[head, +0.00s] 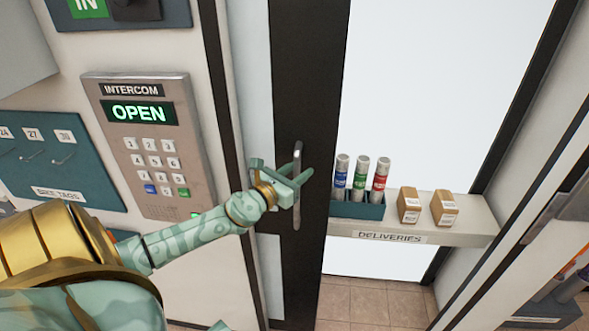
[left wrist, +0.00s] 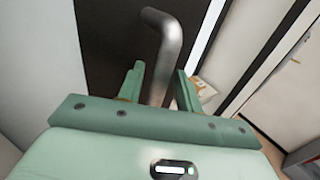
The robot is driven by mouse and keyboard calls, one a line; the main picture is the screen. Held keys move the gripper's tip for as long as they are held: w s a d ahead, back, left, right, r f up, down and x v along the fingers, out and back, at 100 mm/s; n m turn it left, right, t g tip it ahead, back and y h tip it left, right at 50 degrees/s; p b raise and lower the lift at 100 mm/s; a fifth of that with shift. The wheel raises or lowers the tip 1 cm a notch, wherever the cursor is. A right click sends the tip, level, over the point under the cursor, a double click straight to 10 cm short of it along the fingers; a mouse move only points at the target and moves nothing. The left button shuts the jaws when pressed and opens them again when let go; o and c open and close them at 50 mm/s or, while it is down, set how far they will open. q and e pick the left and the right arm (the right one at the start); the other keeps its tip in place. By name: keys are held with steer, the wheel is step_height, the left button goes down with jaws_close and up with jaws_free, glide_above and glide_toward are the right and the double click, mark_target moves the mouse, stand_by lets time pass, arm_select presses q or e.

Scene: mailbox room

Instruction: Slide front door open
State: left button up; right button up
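The front door shows as a dark frame (head: 308,75) with a vertical metal handle (head: 297,219). My left gripper (head: 300,178) is at the handle, in front of the dark frame. In the left wrist view the handle (left wrist: 168,50) runs down between the two green fingers of my left gripper (left wrist: 158,85). The fingers stand apart on either side of it, with gaps showing, so the gripper looks open around the handle. My right gripper is not in view.
An intercom (head: 150,145) reading OPEN is on the wall left of the door. A deliveries shelf (head: 470,222) right of the handle holds three coloured tubes (head: 360,180) in a teal holder and two small boxes (head: 443,208). Tiled floor (head: 370,303) shows below.

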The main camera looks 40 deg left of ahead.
arm_select(q)
steer(key=s+b, duration=0.5)
steer(key=s, duration=1.1)
steer(key=shift+s, duration=0.15)
